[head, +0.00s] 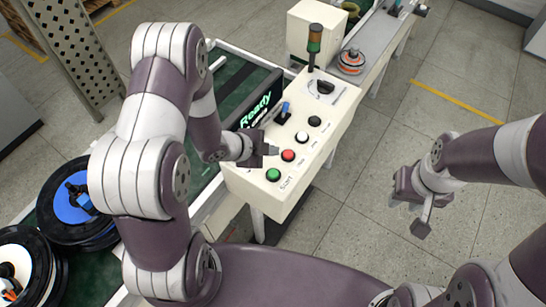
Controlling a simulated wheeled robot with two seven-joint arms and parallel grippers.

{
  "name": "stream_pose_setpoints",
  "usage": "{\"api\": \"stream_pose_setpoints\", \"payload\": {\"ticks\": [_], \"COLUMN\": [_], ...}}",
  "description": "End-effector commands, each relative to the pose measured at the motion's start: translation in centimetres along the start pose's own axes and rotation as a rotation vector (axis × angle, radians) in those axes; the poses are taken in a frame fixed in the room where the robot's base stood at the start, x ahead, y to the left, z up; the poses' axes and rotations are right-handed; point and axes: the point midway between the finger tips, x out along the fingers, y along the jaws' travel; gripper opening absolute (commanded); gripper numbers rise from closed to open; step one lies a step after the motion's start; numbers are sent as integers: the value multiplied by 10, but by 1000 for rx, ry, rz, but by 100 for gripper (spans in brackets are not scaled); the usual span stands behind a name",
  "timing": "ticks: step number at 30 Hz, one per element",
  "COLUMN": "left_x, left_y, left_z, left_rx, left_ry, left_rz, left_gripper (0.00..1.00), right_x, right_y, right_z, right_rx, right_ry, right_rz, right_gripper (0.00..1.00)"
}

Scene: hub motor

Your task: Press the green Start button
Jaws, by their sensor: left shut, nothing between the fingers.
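The green Start button (273,174) sits at the near end of a cream control panel (247,183), with a "START" label beside it. My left gripper (271,150) is shut and empty. In the picture it is just above the green button and beside the red button (288,155); its height over the panel is hard to tell. The green button is in plain view. My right gripper (411,213) hangs over the floor, right of the panel, with its fingers apart and nothing visible between them.
The panel also has a white button (301,137), a black button (314,121) and a blue-topped lever (284,108). A screen (262,98) reads "Ready". A signal lamp (314,40) stands behind. Wheel hubs (72,208) lie at left. Floor right of the panel is clear.

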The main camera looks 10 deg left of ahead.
Motion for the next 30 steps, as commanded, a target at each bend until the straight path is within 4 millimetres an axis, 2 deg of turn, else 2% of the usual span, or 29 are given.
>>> {"api": "stream_pose_setpoints", "payload": {"ticks": [14,30], "left_x": [9,59], "left_y": [6,43], "left_z": [6,43], "left_rx": [1,-1], "left_ry": [1,0], "left_rz": [-1,0], "left_gripper": [0,0], "right_x": [12,75], "right_y": [0,0], "right_z": [2,9], "right_rx": [0,0], "right_ry": [-1,-1], "right_rz": [0,0], "right_gripper": [35,35]}}
